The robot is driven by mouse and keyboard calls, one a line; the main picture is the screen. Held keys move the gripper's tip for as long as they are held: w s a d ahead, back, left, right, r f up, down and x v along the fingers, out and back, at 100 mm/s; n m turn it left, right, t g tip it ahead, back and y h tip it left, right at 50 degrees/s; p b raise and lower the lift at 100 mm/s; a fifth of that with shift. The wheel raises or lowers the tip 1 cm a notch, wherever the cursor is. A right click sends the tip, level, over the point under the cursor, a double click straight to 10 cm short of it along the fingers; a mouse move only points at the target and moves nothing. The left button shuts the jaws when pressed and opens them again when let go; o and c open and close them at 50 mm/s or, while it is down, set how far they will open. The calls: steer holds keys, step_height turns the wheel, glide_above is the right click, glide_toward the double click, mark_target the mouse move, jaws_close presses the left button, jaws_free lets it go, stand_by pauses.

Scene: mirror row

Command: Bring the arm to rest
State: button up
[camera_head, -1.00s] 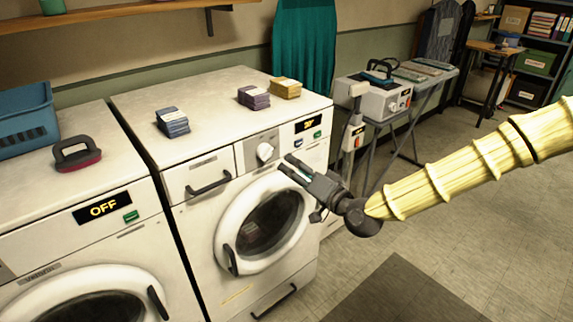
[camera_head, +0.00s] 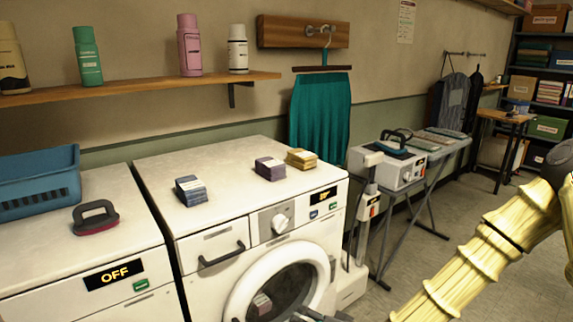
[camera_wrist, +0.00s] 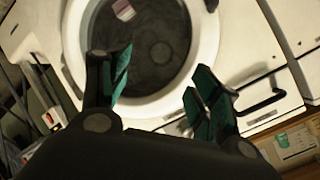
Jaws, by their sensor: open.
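My arm (camera_head: 475,262) is yellow-sleeved and enters the head view at the right, reaching down to the bottom edge. My gripper is mostly cut off below the head view; only a dark bit of it shows at the bottom edge. In the wrist view my gripper (camera_wrist: 158,72) is open, with dark teal-lined fingers apart and nothing between them. It faces the round door of the right-hand washing machine (camera_head: 215,250). The door glass (camera_wrist: 140,45) lies beyond the fingers. A small pink-and-white block (camera_wrist: 123,10) shows through the glass.
Three small stacks, blue (camera_head: 190,190), purple (camera_head: 269,168) and yellow (camera_head: 301,158), stand on the machine. A blue basket (camera_head: 40,183) and a dark-handled brush (camera_head: 96,217) are on the left machine. An ironing board (camera_head: 440,148) stands behind the arm.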

steer(key=s+d+f+g+h, duration=0.2)
steer(key=s+f+g, duration=0.2)
steer(key=s+f, duration=0.7)
steer(key=s+d+f+g+h, duration=0.2)
steer(key=s+d+f, duration=0.2)
steer(key=s, duration=0.3)
steer(key=s+d+f+n+g+h+p, duration=0.1)
steer(key=s+d+f, duration=0.3)
steer(key=s, duration=0.4)
steer(key=s+d+f+n+g+h, duration=0.1)
steer(key=s+d+f+g+h, duration=0.2)
steer(key=s+d, duration=0.3)
steer(key=shift+s+f, duration=0.6)
steer(key=shift+s, duration=0.4)
steer(key=shift+c, duration=0.5)
